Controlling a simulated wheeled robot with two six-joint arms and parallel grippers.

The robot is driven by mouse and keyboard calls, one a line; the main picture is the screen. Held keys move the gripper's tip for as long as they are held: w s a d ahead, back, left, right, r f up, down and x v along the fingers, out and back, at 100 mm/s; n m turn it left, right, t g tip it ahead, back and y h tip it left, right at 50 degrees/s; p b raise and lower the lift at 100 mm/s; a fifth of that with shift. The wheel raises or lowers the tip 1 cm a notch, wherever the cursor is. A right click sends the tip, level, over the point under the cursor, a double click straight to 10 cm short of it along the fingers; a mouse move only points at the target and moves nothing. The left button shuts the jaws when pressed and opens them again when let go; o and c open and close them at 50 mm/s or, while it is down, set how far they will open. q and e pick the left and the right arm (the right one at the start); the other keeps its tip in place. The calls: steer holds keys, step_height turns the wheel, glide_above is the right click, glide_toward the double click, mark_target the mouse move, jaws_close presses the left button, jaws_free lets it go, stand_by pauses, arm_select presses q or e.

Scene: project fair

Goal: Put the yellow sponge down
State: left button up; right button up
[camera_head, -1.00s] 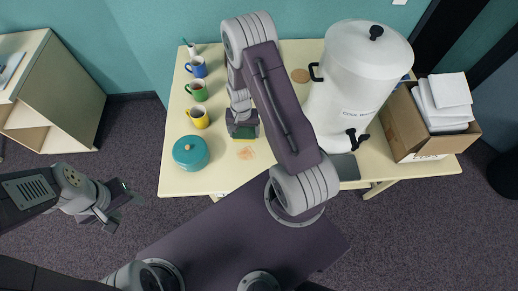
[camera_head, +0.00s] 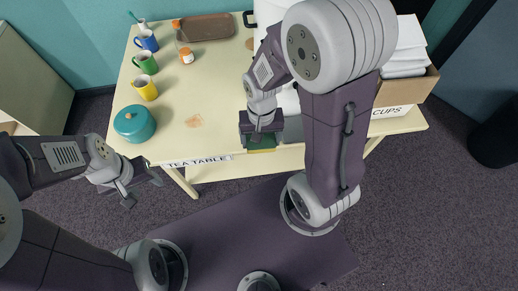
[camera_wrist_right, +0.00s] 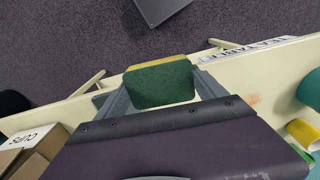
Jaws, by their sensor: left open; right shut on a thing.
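My right gripper (camera_head: 262,138) is shut on the yellow sponge (camera_head: 262,145), over the front edge of the tea table (camera_head: 215,120) in the head view. In the right wrist view the sponge (camera_wrist_right: 160,85) sits between the two fingers, its dark green face toward the camera and a yellow strip along its far edge. It overlaps the table's edge and the floor there; its height above the table is hard to tell. My left gripper (camera_head: 140,188) is open and empty, over the floor off the table's front left corner.
A teal pot (camera_head: 134,123), a yellow mug (camera_head: 145,88), a green mug (camera_head: 145,62) and a blue mug (camera_head: 147,41) line the left side. A brown tray (camera_head: 206,27) and an orange-labelled jar (camera_head: 186,56) are behind. A box marked CUPS (camera_head: 395,112) stands right.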

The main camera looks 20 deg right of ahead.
steer(key=shift+w+a+f+b, duration=0.4)
steer(key=shift+w+a+b, duration=0.25)
steer(key=shift+w+a+n, duration=0.3)
steer(key=shift+a, duration=0.05)
steer(key=p, duration=0.2)
glide_above(235, 138)
step_height(235, 138, down, 7)
steer(key=shift+w+a, duration=0.1)
steer(key=shift+w, duration=0.05)
steer(key=shift+f, duration=0.35)
steer(key=f, duration=0.2)
steer(key=shift+s+f+p, duration=0.2)
steer(key=shift+f+p, duration=0.1)
steer(key=shift+f, duration=0.1)
steer(key=shift+w+f, duration=0.2)
steer(key=shift+f, duration=0.05)
arm_select(q)
steer(key=shift+w+a, duration=0.2)
steer(key=shift+w, duration=0.15)
steer(key=shift+f, duration=0.1)
arm_select(e)
steer(key=shift+s+f, duration=0.1)
